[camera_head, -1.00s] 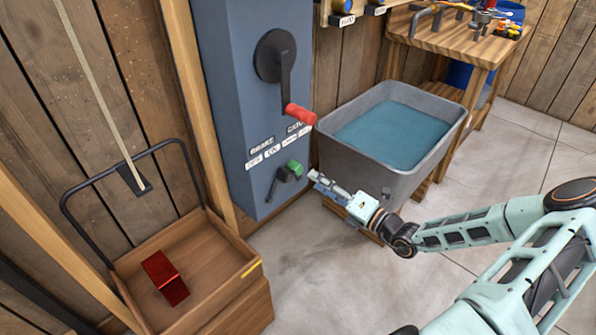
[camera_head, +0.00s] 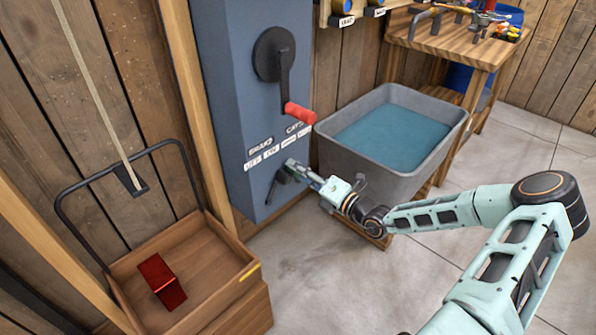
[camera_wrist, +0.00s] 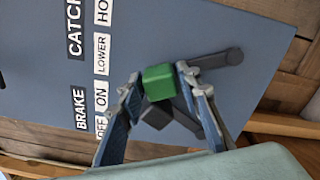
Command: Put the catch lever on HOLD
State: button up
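The blue panel (camera_head: 225,80) carries BRAKE and CATCH labels, with OFF and ON, and LOWER and HOLD, under them. Below the labels, a dark lever with a green knob (camera_wrist: 158,82) shows in the wrist view. A dark bar (camera_wrist: 215,62) reaches right behind my right finger; which lever it belongs to is unclear. My gripper (camera_head: 294,168) is at the panel in the head view and hides the green knob there. In the wrist view my gripper (camera_wrist: 157,76) is open, one finger on each side of the knob. Whether the fingers touch it is unclear.
A large black crank with a red handle (camera_head: 299,113) sticks out above the levers. A grey tub (camera_head: 395,165) of blue-green liquid stands right of the panel. A wooden box (camera_head: 215,265) with a red block (camera_head: 162,281) hangs at lower left. A workbench (camera_head: 450,55) stands behind.

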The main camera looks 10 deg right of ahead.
grip_shut()
jog(key=shift+d+r+p, duration=0.1)
jog(key=shift+r+p, duration=0.05)
jog(key=shift+p, duration=0.2)
jog(key=shift+w+d+r+m+p, duration=0.25)
jog(key=shift+m+p, duration=0.25)
jog(key=shift+p, duration=0.3)
jog(key=m+p, duration=0.1)
jog(key=w+d+m+p, duration=0.1)
jog(key=p, duration=0.1)
jog(key=shift+d+r, duration=0.2)
jog(key=shift+r, duration=0.05)
jog(key=w+d+m+p, duration=0.1)
jog(key=m, duration=0.1)
jog(key=d+m, duration=0.1)
jog(key=shift+w+d+f+m+p, duration=0.2)
jog(key=shift+w+m+p, duration=0.2)
jog(key=d+m, duration=0.1)
jog(key=w+d+f+m, duration=0.1)
jog(key=m, duration=0.1)
jog(key=shift+w, duration=0.15)
jog(key=shift+w+d+f, duration=0.2)
jog(key=shift+w+d, duration=0.1)
jog(key=shift+d, duration=0.2)
jog(key=shift+w+d, duration=0.1)
jog(key=shift+d, duration=0.05)
